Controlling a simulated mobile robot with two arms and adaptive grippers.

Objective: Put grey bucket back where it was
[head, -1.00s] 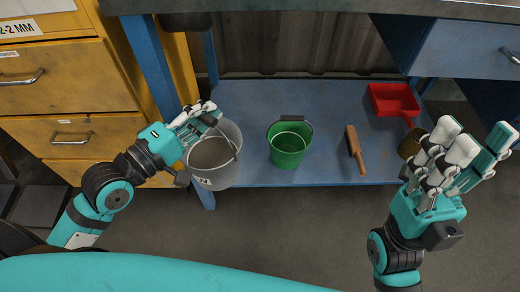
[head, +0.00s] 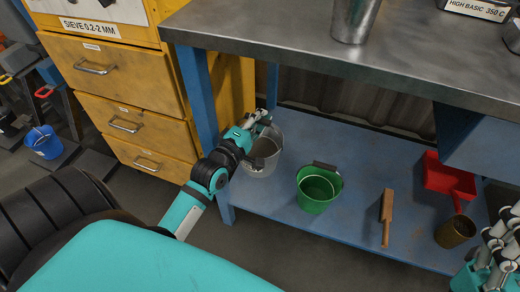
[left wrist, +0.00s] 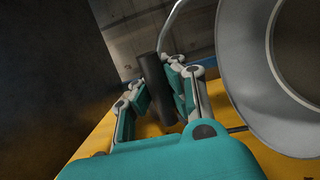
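The grey metal bucket (head: 262,160) is at the left end of the blue lower shelf (head: 350,160), just right of the blue table leg. I cannot tell whether its bottom touches the shelf. My left gripper (head: 258,122) is at its rim and partly covers it. In the left wrist view my left fingers (left wrist: 157,92) are around the bucket's black handle grip (left wrist: 158,70), with the bucket's wall and rim (left wrist: 240,70) to the right. My right gripper (head: 500,238) is empty with fingers extended, partly cut off at the right edge.
A green bucket (head: 318,188), a wooden-handled brush (head: 387,215), a brass-coloured cup (head: 455,232) and a red dustpan (head: 446,178) stand on the shelf. A metal container (head: 354,18) is on the worktop (head: 300,45). Yellow drawers (head: 125,75) stand left; a blue bucket (head: 43,142) lies beyond.

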